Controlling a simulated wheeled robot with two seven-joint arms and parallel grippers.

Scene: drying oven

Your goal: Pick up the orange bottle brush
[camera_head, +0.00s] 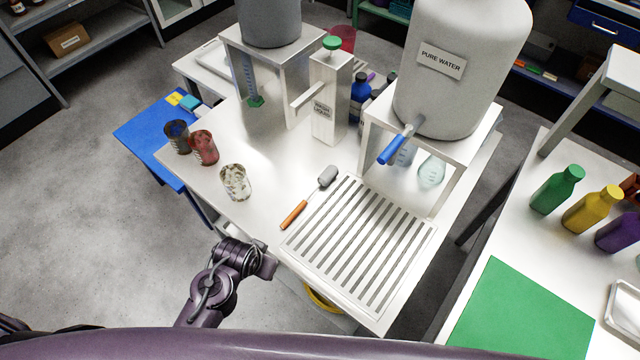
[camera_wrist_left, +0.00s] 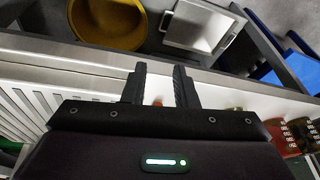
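The bottle brush (camera_head: 294,214) lies on the white table, its orange handle toward the front edge and its grey head pointing up and right. It lies just left of the slotted drain rack. My left gripper (camera_head: 267,268) is near the table's front edge, in front of the handle and apart from it. In the left wrist view the two black fingers (camera_wrist_left: 160,84) are spread with nothing held. A small orange spot, likely the handle end (camera_wrist_left: 157,103), shows between them; the rest of the brush is hidden there. My right gripper is in neither view.
The slotted drain rack (camera_head: 355,245) is right of the brush. A glass with pale contents (camera_head: 235,182) stands to its left, with a red glass (camera_head: 204,148) and a dark glass (camera_head: 178,137) beyond. The wash liquid dispenser (camera_head: 328,105) stands behind. A yellow bowl (camera_wrist_left: 188,28) is below the table edge.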

